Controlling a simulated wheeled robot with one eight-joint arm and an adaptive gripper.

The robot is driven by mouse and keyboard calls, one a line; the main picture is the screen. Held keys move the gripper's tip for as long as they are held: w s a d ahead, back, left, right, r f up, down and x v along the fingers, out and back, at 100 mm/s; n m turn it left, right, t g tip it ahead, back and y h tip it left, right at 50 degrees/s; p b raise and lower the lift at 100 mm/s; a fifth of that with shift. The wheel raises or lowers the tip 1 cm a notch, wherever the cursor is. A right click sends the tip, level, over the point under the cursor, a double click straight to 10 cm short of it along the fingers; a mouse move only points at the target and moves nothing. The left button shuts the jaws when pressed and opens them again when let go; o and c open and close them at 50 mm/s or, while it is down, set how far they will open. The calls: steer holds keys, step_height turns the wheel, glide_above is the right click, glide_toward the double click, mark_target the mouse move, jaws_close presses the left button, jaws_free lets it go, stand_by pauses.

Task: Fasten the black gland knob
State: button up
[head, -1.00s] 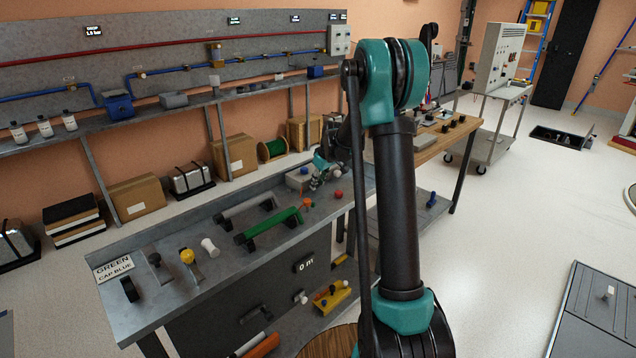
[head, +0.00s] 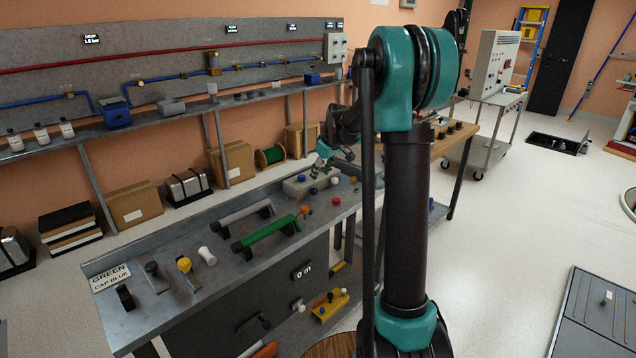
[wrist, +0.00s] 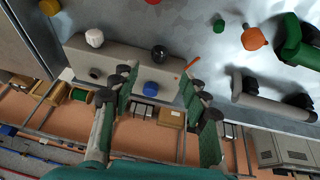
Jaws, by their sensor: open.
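A grey box (wrist: 120,62) on the bench carries a white knob (wrist: 94,38), a round glossy black knob (wrist: 159,53) and a blue knob (wrist: 151,89). The black knob sits between the white and blue ones; how tightly it is seated I cannot tell. In the head view the grey box (head: 300,186) stands at the bench's far end, with the black knob (head: 313,190) on it. My gripper (wrist: 160,86) is open and empty above the box. In the wrist view its fingers straddle the blue knob's place, with the black knob just beyond the fingertips.
Beside the box lie an orange knob (wrist: 253,39), a red knob (head: 336,201) and a thin orange pointed piece (wrist: 187,67). A green-bar handle (head: 265,234) and a grey-bar handle (head: 243,216) stand nearer. A pipe shelf (head: 180,112) runs behind the bench.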

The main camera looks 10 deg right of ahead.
steer(key=shift+v, duration=1.3)
steer(key=s+f+m, duration=0.2)
steer(key=s+f, duration=0.2)
steer(key=s, duration=0.8)
steer(key=s+d+f+m+h, duration=0.1)
steer(key=s+f+m, duration=0.2)
steer(key=s, duration=1)
steer(key=s+d+f+m+h, duration=0.1)
steer(key=s+f, duration=0.5)
steer(key=s, duration=0.7)
steer(key=shift+s+d+m, duration=0.2)
steer(key=shift+d+m, duration=0.05)
steer(key=shift+m, duration=0.45)
